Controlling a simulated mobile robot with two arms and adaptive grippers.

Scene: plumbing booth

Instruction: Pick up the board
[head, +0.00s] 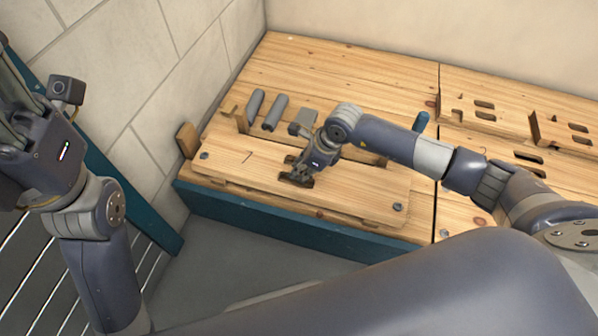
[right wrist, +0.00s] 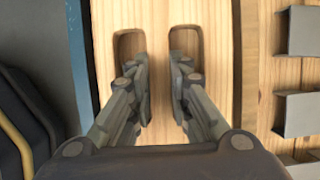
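The board (head: 245,165) is a long pale wooden plank with a bolt near each end, lying along the front of the bench. The right wrist view shows two rounded slots in it, with a narrow strip of the board (right wrist: 158,45) between them. My right gripper (head: 298,176) is over the board's middle, pointing down. In the right wrist view its fingers (right wrist: 161,90) are drawn in on both sides of that strip, at the slots' inner edges, and look closed on it. My left gripper (head: 12,125) is raised at the left, away from the board, its fingertips partly cut off.
Behind the board, grey cylinders (head: 273,112) and a grey block (head: 303,121) sit at a wooden rack. Slotted wooden fixtures (head: 480,112) stand on the right bench. A tiled wall (head: 130,85) closes the left side. The bench front has a teal edge (head: 280,232).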

